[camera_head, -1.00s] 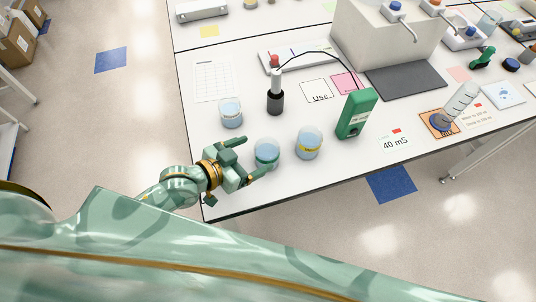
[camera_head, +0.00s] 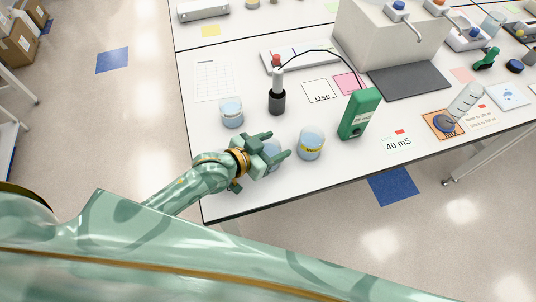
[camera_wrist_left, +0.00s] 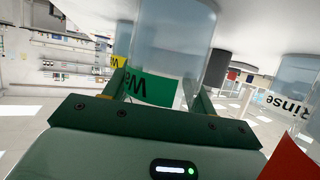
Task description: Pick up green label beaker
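The green label beaker (camera_head: 272,148) is a clear cup with pale blue liquid near the table's front left. It is partly hidden by my left gripper (camera_head: 279,144), whose fingers are on either side of it. In the left wrist view the beaker (camera_wrist_left: 172,45) stands between the fingers, its green label facing the palm, and both fingers appear to be against its sides. I cannot tell whether its base touches the table. My right gripper is not in view.
A yellow-label beaker (camera_head: 310,145) stands close to the right, and another beaker (camera_head: 232,112) stands behind to the left. A black probe holder (camera_head: 277,101) and a green meter (camera_head: 359,113) stand farther back. The white table (camera_head: 240,201) is bare in front.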

